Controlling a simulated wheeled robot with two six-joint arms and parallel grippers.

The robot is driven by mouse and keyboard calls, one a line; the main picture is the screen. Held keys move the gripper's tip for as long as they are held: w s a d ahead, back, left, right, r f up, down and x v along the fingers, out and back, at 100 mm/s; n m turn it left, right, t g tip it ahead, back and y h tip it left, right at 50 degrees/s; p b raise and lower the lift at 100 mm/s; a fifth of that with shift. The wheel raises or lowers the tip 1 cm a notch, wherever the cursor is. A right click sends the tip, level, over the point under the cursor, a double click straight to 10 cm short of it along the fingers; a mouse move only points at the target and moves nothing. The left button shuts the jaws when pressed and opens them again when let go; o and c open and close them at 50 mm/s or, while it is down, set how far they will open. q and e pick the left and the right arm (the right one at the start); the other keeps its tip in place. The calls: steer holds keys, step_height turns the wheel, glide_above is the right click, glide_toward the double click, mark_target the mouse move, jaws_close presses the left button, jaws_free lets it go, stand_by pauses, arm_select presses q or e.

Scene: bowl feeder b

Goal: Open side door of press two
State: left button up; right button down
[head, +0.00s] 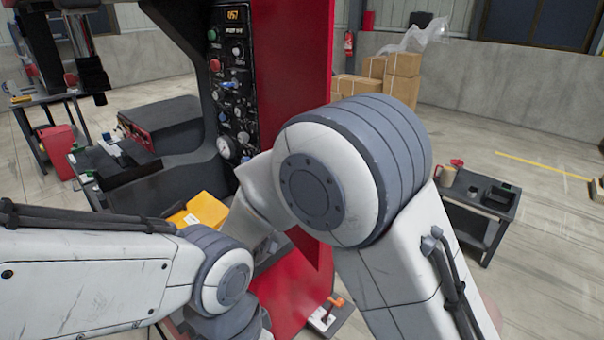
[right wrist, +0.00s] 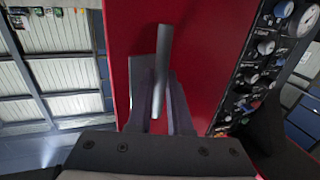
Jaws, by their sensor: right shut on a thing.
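The press's red side door (head: 292,70) stands upright in the middle of the head view, beside a black control panel. In the right wrist view the door's red face (right wrist: 128,45) fills the middle. A grey bar handle (right wrist: 163,45) stands out in front of it. My right gripper (right wrist: 162,85) is shut on this handle, one finger on each side. In the head view my right arm hides that gripper, the handle and part of the door. My left arm reaches in from the left, but its gripper is not visible.
The black control panel (head: 232,85) has knobs and a gauge. A yellow bin (head: 204,210) lies near my left arm. A small dark table (head: 478,205) stands at right, and cardboard boxes (head: 400,80) are stacked behind. Open floor lies at far right.

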steer(key=shift+a+r, duration=0.15)
steer(key=shift+a, duration=0.2)
steer(key=c, duration=0.8)
jaws_free()
steer(key=shift+c, duration=0.2)
step_height(320, 180, up, 4)
steer(key=shift+s+d+r+b, duration=0.1)
steer(key=shift+d+r+b, duration=0.1)
steer(key=shift+b, duration=0.1)
steer(key=s+d+r+b, duration=0.1)
steer(key=s+d+r, duration=0.5)
steer(key=d, duration=0.3)
steer(key=shift+d+r, duration=0.25)
